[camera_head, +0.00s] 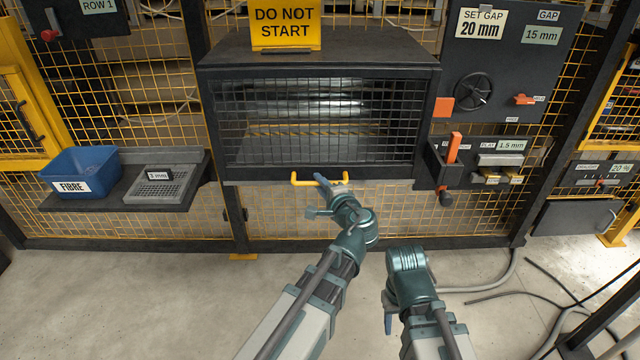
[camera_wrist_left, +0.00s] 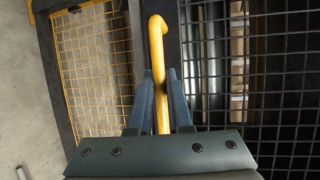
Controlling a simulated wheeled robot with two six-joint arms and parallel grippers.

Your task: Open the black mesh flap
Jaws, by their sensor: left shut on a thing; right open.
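The black mesh flap (camera_head: 318,168) hangs closed across the front of the dark machine housing. Its mesh also fills the right side of the left wrist view (camera_wrist_left: 285,110). A yellow bar handle (camera_head: 305,183) sits along the flap's lower edge; in the left wrist view the handle (camera_wrist_left: 157,45) runs between my fingers. My left gripper (camera_head: 333,184) is shut on the handle near its right part. My right gripper (camera_head: 388,322) is open and empty, low in front of the machine, apart from the flap; its fingertips are hard to make out.
A yellow "DO NOT START" sign (camera_head: 285,24) stands on the housing. An orange lever (camera_head: 454,147) and a black handwheel (camera_head: 472,91) are to the right. A blue bin (camera_head: 80,171) and a grey mesh tray (camera_head: 160,186) sit on the left shelf. Cables (camera_head: 530,290) lie on the right floor.

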